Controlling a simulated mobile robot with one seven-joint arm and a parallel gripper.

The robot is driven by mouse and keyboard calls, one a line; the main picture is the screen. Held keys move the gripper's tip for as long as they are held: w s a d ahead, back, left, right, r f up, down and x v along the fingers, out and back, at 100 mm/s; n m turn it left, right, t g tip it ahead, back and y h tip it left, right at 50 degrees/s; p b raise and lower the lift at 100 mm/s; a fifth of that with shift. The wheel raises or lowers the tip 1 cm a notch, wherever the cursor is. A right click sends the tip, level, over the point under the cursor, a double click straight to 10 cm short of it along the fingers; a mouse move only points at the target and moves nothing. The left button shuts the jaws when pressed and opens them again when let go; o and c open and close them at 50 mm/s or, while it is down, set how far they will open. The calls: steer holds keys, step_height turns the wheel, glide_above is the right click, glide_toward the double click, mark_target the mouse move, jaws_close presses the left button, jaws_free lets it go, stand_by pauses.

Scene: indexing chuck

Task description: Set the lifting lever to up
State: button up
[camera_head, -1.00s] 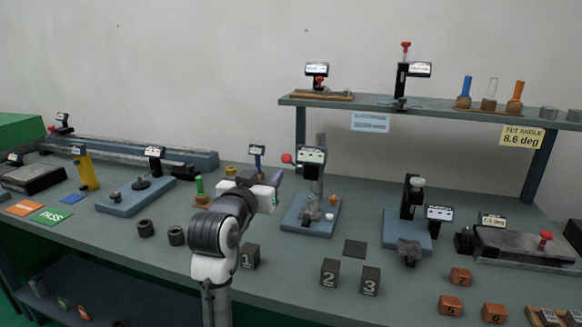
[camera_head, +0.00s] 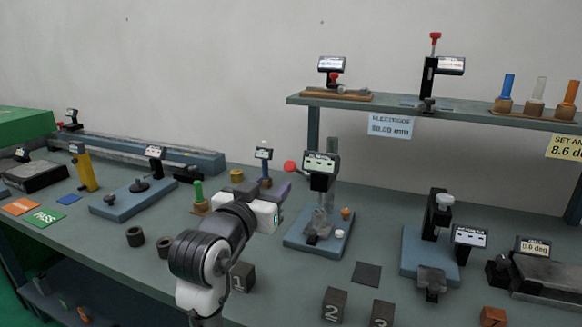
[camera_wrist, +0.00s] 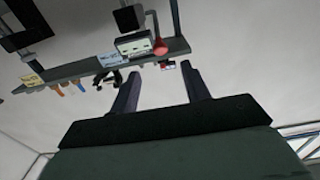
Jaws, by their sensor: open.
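The lifting lever appears to be the small arm with a red ball knob (camera_head: 290,166) at the left of a dial stand (camera_head: 320,172) on a blue base (camera_head: 297,236). In the wrist view the red knob (camera_wrist: 160,48) shows beyond and between my fingers, beside the display (camera_wrist: 135,44). My gripper (camera_head: 274,194) is open and empty, lower left of the knob in the head view and apart from it. The lever's pivot is hidden.
Numbered dark blocks (camera_head: 334,304) stand in front of the blue base. A green cylinder in a wooden holder (camera_head: 200,207) stands left of my gripper. Another blue-based stand (camera_head: 430,265) is to the right. A raised shelf (camera_head: 440,115) runs behind, with a clear gap in front of the stand.

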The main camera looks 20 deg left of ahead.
mark_target(289, 168)
steer(key=w+p, duration=0.1)
steer(key=w, duration=0.3)
steer(key=w+p, duration=0.1)
steer(key=w, duration=0.4)
steer(key=shift+w+d, duration=0.2)
steer(key=shift+w, duration=0.1)
steer(key=shift+c, duration=0.5)
jaws_close()
